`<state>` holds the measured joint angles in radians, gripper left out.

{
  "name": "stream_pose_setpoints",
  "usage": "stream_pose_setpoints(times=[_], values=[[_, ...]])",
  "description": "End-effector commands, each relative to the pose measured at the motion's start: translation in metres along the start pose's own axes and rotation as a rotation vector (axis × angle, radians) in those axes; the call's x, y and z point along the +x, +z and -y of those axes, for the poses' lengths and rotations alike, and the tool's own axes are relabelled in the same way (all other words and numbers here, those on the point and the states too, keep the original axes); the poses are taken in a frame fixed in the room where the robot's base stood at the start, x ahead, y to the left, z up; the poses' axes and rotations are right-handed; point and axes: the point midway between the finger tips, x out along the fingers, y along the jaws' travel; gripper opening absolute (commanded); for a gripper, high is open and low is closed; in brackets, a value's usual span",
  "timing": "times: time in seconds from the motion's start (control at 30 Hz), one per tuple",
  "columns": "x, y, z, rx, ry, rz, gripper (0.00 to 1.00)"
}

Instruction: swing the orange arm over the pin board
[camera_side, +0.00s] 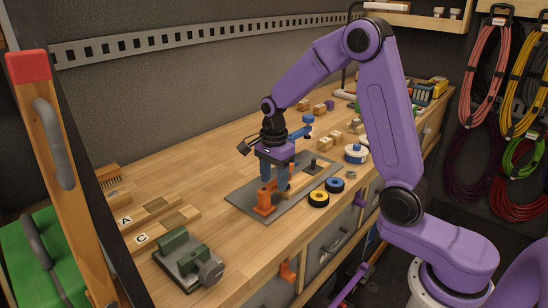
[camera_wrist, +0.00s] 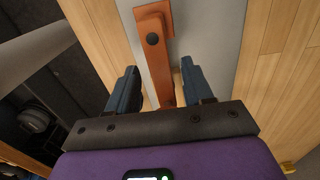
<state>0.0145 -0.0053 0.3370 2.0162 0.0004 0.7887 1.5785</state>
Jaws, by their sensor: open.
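The orange arm (camera_wrist: 157,60) has a dark round pivot near its far end in the wrist view and runs back between my fingers. In the side view its orange post and base (camera_side: 265,200) stand on the near left part of a flat grey board (camera_side: 243,195). My gripper (camera_side: 275,182) is low over the board, just behind the orange post. In the wrist view my gripper (camera_wrist: 160,85) is open, with one blue finger on each side of the orange arm. I see no clear contact. The purple palm hides the arm's near end.
A small dark block (camera_side: 314,165) stands on the board's far right part. Yellow (camera_side: 318,199) and blue (camera_side: 334,185) rolls lie at its right edge. A green vise (camera_side: 186,256) and wooden blocks marked with letters (camera_side: 143,222) are at the left. Bench wood between is clear.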

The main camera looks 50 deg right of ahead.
Motion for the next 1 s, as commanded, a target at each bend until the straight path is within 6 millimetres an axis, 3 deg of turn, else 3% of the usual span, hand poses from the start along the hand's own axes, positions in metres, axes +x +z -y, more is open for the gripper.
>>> stream_pose_setpoints(times=[0.17,0.7,1.0], values=[[-0.026,0.000,0.001,0.000,-0.007,0.000,0.51],[-0.137,0.000,0.001,0.001,-0.006,0.000,0.51],[-0.168,-0.001,0.000,0.003,-0.002,0.000,0.51]])
